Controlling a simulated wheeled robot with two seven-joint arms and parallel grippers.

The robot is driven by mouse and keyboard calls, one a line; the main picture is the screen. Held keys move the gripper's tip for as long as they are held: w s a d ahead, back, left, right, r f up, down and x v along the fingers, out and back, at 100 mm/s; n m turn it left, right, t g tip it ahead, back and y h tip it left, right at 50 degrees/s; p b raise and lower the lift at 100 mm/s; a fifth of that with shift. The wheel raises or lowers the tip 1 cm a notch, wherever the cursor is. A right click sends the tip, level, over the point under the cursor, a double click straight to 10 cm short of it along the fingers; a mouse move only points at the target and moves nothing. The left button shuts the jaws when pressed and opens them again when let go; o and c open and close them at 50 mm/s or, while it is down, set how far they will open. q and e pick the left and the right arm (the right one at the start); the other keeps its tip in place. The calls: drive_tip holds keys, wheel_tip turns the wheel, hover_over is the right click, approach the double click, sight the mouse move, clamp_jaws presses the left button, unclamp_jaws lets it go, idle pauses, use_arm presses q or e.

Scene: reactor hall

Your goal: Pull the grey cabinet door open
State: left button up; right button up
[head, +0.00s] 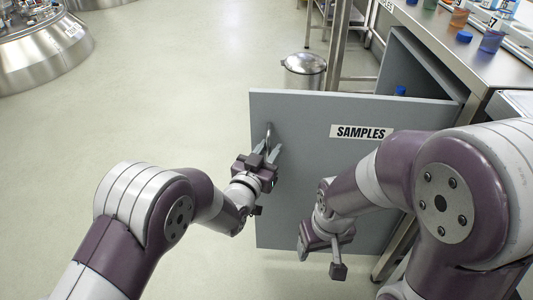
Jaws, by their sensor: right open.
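The grey cabinet door (310,112), labelled SAMPLES (361,132), stands wide open, swung out from the cabinet (408,58) on the right. Its handle (268,130) is a metal bar near the door's upper left edge. My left gripper (265,153) is at the handle, its fingers closed about the lower part of the bar. My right gripper (322,254) is open and empty, in front of the lower middle of the door. My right arm hides the door's right part.
A blue-capped item (400,90) shows inside the cabinet behind the door. A steel counter (450,50) with several coloured jars stands above it. A metal bin (304,70) is behind the door. A large steel vessel (45,50) is far left. Floor between is clear.

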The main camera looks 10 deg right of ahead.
use_arm(q)
drive_tip(key=p+v, duration=0.3)
drive_tip(key=v, duration=0.9)
drive_tip(key=shift+s+a+p, duration=0.15)
drive_tip(key=shift+s+p, duration=0.1)
drive_tip(key=shift+p, duration=0.1)
